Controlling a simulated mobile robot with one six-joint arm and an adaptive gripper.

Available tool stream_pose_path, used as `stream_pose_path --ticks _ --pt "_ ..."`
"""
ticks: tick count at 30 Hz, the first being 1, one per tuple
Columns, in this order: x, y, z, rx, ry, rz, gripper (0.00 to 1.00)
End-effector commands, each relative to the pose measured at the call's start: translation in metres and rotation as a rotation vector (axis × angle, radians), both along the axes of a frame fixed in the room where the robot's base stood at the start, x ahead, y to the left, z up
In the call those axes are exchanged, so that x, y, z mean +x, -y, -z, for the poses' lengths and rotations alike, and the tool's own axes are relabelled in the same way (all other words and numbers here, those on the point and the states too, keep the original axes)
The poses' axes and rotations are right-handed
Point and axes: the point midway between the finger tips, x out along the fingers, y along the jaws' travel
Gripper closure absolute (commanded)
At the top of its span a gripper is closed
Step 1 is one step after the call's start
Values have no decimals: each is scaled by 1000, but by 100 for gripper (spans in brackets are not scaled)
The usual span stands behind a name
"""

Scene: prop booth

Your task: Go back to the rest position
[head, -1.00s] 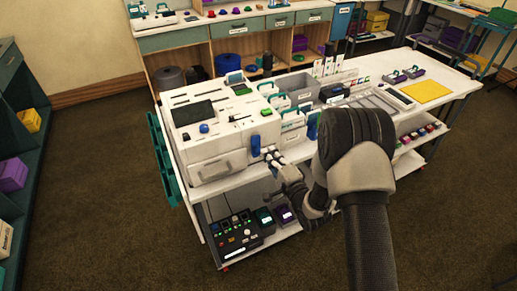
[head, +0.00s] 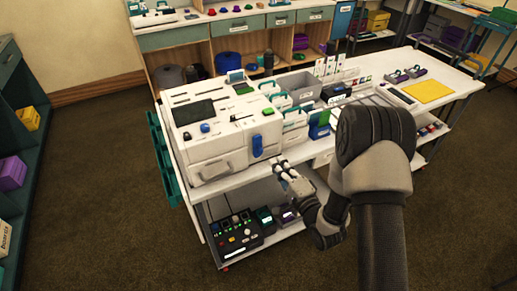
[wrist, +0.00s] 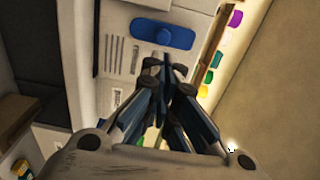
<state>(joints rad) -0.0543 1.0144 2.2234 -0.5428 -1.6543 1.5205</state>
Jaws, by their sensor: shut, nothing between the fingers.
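My gripper (head: 279,165) is shut and empty in the head view, just off the front edge of the white cart top, to the right of and below the blue handle (head: 257,146) on the white machine (head: 215,135). In the wrist view my gripper (wrist: 166,62) has its fingertips together. The blue handle (wrist: 163,34) lies beyond the fingertips there, apart from them. My arm hides part of the cart's middle and right side in the head view.
The white cart (head: 200,191) carries grey bins (head: 300,86) and a yellow sheet (head: 428,92). A control box (head: 233,236) sits on its lower shelf. Teal shelving (head: 30,145) stands at the left. The floor (head: 110,200) between is clear.

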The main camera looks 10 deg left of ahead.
Motion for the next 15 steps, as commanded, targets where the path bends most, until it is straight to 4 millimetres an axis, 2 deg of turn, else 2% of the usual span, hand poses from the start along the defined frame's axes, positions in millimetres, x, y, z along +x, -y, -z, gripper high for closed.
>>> stream_pose_path --ticks 15 --pt "-5 4 0 -1 -1 1 100"
